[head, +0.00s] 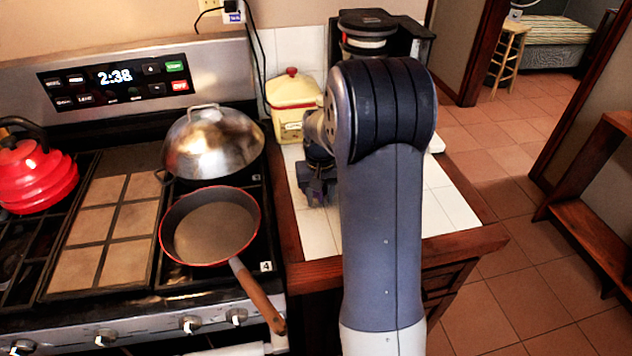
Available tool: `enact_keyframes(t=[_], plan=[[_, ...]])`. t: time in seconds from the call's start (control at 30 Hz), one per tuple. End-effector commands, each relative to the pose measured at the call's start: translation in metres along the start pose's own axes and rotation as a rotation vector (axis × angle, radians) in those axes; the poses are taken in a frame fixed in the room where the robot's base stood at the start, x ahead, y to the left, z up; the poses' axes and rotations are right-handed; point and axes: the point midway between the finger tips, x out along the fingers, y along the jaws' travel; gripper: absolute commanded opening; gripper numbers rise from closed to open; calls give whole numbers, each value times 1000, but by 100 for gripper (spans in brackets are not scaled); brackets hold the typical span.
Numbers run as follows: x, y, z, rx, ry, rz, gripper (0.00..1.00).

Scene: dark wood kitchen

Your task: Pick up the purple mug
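I cannot make out a purple mug in the head view. My arm stands across the middle of the picture and covers part of the white tiled counter (316,235). My gripper (318,193) shows as a dark shape to the left of the arm, pointing down, low over the tiles or at them. Part of it is hidden behind my arm. Its fingers are too small and dark to tell whether they are open or shut, or whether they hold anything.
Left of the counter, the stove holds a red-rimmed pan (210,228), a domed steel lid (213,145) and a red kettle (36,177). Tiles left of my arm look clear.

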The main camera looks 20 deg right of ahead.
Motion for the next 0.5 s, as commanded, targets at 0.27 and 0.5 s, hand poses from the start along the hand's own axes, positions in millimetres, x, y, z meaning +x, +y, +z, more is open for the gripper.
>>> enact_keyframes(t=[0.27, 0.5], plan=[[1, 0, 0, 0, 1, 0, 31], [0, 0, 0, 0, 1, 0, 11]])
